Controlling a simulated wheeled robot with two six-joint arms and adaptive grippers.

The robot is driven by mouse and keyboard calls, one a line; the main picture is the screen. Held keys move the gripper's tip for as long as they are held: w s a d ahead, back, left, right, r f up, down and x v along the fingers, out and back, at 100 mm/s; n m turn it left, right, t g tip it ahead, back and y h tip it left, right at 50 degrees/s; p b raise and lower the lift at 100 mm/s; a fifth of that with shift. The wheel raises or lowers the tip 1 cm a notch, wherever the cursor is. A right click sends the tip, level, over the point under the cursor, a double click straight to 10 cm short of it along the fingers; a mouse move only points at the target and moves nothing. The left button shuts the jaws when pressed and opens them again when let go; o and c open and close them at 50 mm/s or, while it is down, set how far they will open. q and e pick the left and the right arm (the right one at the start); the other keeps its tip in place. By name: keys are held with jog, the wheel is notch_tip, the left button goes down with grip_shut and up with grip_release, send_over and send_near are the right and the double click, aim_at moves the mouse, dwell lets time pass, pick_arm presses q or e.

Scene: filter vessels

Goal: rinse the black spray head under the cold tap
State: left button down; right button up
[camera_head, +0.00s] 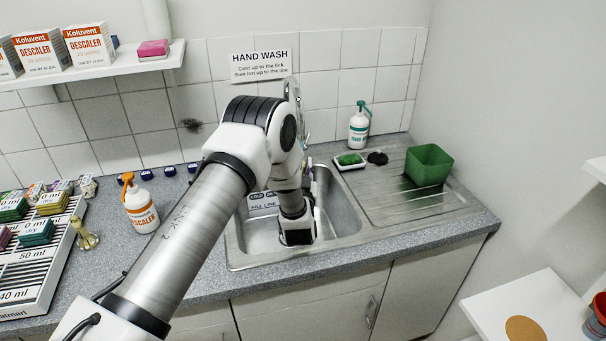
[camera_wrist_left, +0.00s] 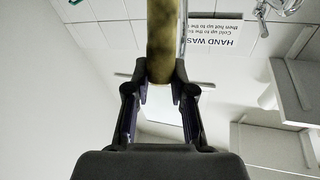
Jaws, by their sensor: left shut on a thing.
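My left gripper (camera_head: 297,234) reaches down into the steel sink basin (camera_head: 335,205). In the left wrist view its two fingers (camera_wrist_left: 159,92) are shut on a mottled yellow-brown cylindrical thing (camera_wrist_left: 163,45). I cannot tell whether this is the spray head; no black shows on it. In the head view my arm and gripper hide it. Chrome tap parts show in the wrist view (camera_wrist_left: 280,8); in the head view my arm covers most of the tap. No running water is visible. A small black object (camera_head: 377,158) lies on the drainer; its kind is unclear.
An orange-topped descaler bottle (camera_head: 139,205) and a brass piece (camera_head: 85,236) stand left. The front part of the drainer is clear.

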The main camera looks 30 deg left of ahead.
pick_arm(q)
jog(key=w+a+b, duration=0.1)
jog(key=w+a+f+b, duration=0.1)
jog(key=w+a, duration=0.1)
jog(key=w, duration=0.1)
jog(key=shift+a+f+b, duration=0.1)
jog(key=shift+f+b, duration=0.15)
jog(key=shift+b, duration=0.15)
jog(key=shift+w+a+r+b, duration=0.1)
jog(key=shift+w+a+b, duration=0.3)
jog(key=shift+w, duration=0.15)
jog(key=shift+w+d, duration=0.2)
jog(key=shift+d, duration=0.1)
jog(key=shift+w+d+b, duration=0.15)
jog(key=shift+d+b, duration=0.1)
jog(key=shift+b, duration=0.05)
jog(key=shift+a, duration=0.15)
jog(key=shift+s+a, duration=0.4)
